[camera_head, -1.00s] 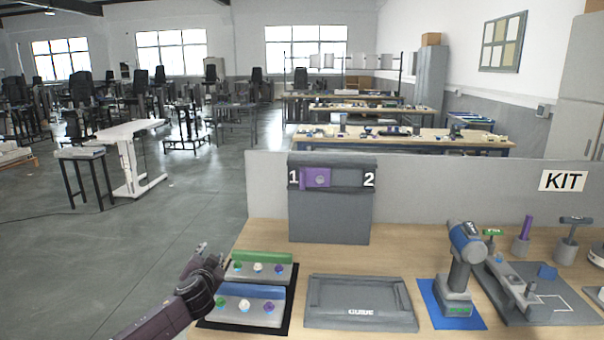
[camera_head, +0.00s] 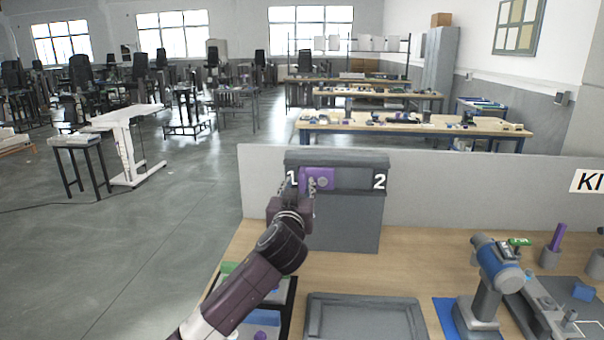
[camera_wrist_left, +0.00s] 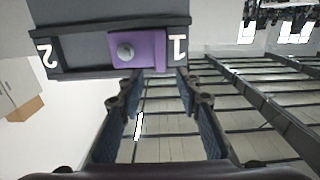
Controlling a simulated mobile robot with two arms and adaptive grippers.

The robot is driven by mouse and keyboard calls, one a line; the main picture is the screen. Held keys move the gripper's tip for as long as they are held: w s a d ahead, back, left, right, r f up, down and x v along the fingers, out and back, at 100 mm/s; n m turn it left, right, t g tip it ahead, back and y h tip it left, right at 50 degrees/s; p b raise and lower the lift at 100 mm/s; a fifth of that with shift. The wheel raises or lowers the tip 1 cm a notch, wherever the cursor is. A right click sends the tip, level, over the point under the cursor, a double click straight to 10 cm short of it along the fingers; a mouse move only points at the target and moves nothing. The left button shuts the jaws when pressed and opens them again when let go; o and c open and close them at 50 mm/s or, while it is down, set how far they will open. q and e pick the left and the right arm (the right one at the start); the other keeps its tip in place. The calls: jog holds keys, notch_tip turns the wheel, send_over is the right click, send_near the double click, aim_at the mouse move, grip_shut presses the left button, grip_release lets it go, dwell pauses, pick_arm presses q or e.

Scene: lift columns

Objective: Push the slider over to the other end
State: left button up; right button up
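The purple slider (camera_head: 321,178) sits in the dark track (camera_head: 352,179) of an upright grey panel, at the end marked 1. The end marked 2 is empty. My left gripper (camera_head: 308,184) is in front of the slider's left part and hides some of it. The left wrist view is upside down. There the slider (camera_wrist_left: 138,49) has a round grey knob, and the two fingers of my left gripper (camera_wrist_left: 158,76) are spread apart, with tips close to the slider's edge near the 1. I cannot tell whether they touch it. My right gripper is not in view.
The panel stands on a wooden table (camera_head: 420,262) before a grey partition (camera_head: 430,185). A grey guide tray (camera_head: 365,302) lies in front of it. A blue and grey tool (camera_head: 490,275) stands to the right. My left arm crosses a rack of coloured parts at the left.

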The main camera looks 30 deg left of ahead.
aim_at(301, 175)
pick_arm(q)
jog(key=x, duration=0.1)
jog(key=p+x, duration=0.1)
jog(key=x, duration=0.1)
jog(key=shift+w+a+r, duration=0.1)
jog(key=shift+w+r, duration=0.05)
jog(key=shift+r, duration=0.1)
jog(key=shift+f+x, duration=0.2)
jog(key=shift+x, duration=0.85)
jog(key=shift+w+a, duration=0.15)
jog(key=shift+w, duration=0.3)
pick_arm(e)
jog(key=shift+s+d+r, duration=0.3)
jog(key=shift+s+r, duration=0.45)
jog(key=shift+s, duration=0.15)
pick_arm(q)
jog(key=c, duration=0.8)
grip_shut()
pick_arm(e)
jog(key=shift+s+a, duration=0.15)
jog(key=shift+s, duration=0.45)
